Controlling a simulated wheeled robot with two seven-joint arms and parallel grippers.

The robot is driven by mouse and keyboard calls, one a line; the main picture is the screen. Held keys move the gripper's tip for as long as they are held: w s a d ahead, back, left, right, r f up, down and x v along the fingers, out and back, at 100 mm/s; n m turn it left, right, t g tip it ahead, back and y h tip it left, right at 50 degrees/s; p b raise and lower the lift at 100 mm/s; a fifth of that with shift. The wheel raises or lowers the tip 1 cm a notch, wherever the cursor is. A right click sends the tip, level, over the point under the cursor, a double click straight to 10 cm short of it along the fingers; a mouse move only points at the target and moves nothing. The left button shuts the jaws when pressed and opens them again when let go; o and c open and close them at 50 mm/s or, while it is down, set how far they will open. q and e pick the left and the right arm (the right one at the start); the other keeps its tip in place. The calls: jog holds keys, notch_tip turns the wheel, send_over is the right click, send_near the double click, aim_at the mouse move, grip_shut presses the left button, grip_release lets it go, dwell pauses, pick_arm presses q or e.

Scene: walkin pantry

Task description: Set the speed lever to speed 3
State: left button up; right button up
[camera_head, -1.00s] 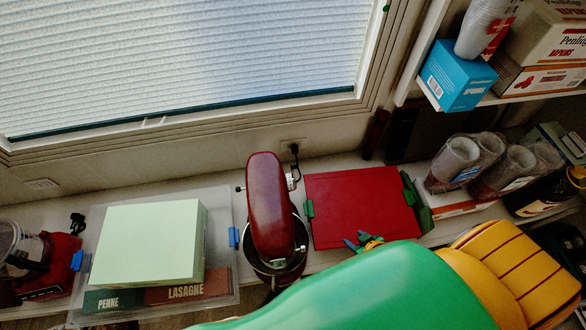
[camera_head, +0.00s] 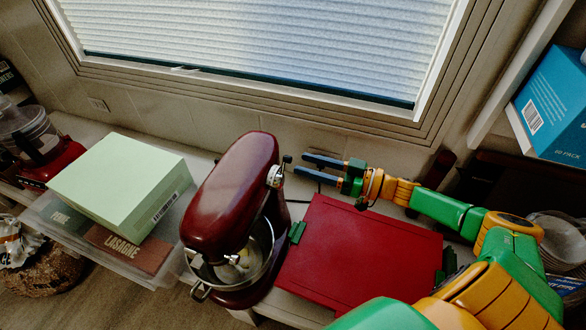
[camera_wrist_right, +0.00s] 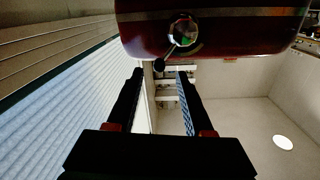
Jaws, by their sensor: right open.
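The dark red stand mixer (camera_head: 230,195) stands on the counter with its steel bowl under its head. Its speed lever (camera_head: 287,159) sticks out from a silver hub on the right side of the head. In the right wrist view, the lever's dark knob (camera_wrist_right: 159,65) shows just ahead of the gap between the fingertips, below the round hub (camera_wrist_right: 183,32). My right gripper (camera_head: 303,165) is open and empty, its blue-grey fingers pointing left at the lever. I cannot tell whether a finger touches it. My left gripper is not in view.
A red lidded box (camera_head: 360,255) with green clips sits right of the mixer, under my right arm. A pale green box (camera_head: 120,185) lies on a clear bin at the left. The window wall (camera_head: 200,115) is close behind the mixer.

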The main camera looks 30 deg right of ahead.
aim_at(280, 174)
jog(key=x, duration=0.4)
grip_shut()
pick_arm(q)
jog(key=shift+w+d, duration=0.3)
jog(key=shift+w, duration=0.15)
